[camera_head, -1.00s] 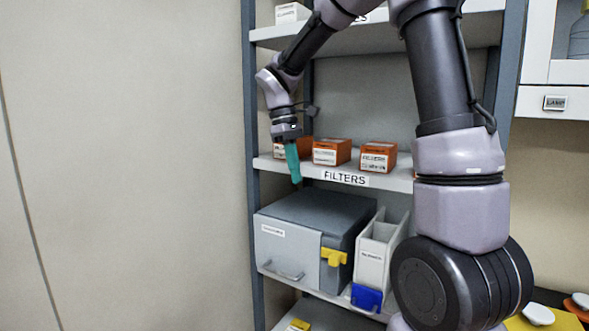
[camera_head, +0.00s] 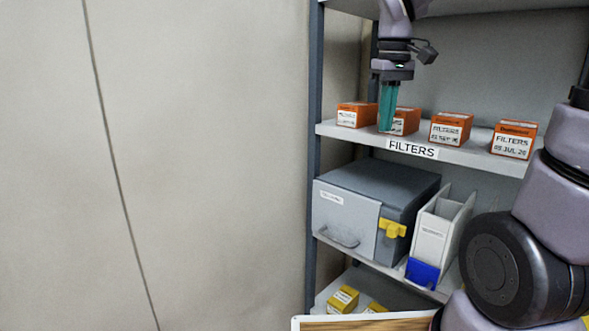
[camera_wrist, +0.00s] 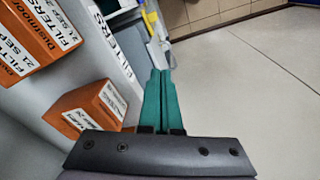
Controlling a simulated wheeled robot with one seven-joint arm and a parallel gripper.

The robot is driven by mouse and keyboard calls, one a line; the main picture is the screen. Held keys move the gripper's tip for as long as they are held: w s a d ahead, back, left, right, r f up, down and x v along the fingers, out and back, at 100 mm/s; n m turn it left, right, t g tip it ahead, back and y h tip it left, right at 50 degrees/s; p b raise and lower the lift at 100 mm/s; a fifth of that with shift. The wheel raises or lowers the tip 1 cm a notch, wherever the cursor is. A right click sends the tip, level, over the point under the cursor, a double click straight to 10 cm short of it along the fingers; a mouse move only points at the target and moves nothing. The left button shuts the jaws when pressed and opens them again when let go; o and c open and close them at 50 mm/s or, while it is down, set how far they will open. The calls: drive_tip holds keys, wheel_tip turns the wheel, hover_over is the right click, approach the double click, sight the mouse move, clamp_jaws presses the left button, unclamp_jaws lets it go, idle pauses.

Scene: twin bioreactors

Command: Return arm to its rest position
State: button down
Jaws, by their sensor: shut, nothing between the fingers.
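My gripper (camera_head: 387,106) has teal fingers that point down in front of the shelf labelled FILTERS. The fingers are shut together and hold nothing. In the head view they overlap the second orange filter box (camera_head: 405,121) from the left. In the wrist view the shut fingers (camera_wrist: 160,85) point past the shelf edge over open floor, with orange boxes close by on the left. The upper part of my arm runs out of the head view at the top.
The filter shelf (camera_head: 465,155) holds several orange boxes. Below stand a grey case (camera_head: 345,210) with a yellow latch and a white file holder (camera_head: 436,238) with a blue front. Yellow boxes (camera_head: 343,299) sit lower. The left wall (camera_head: 200,160) is bare, and the floor (camera_wrist: 260,90) is clear.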

drive_tip(key=s+d+r+m+t+y, duration=0.2)
drive_tip(key=s+d+r+m+t, duration=0.1)
drive_tip(key=s+m+t, duration=0.3)
drive_tip(key=shift+s+d+m, duration=0.55)
drive_tip(key=shift+s+m, duration=0.45)
drive_tip(key=shift+s, duration=0.65)
drive_tip(key=c, duration=1.5)
unclamp_jaws()
drive_tip(key=shift+c, duration=0.2)
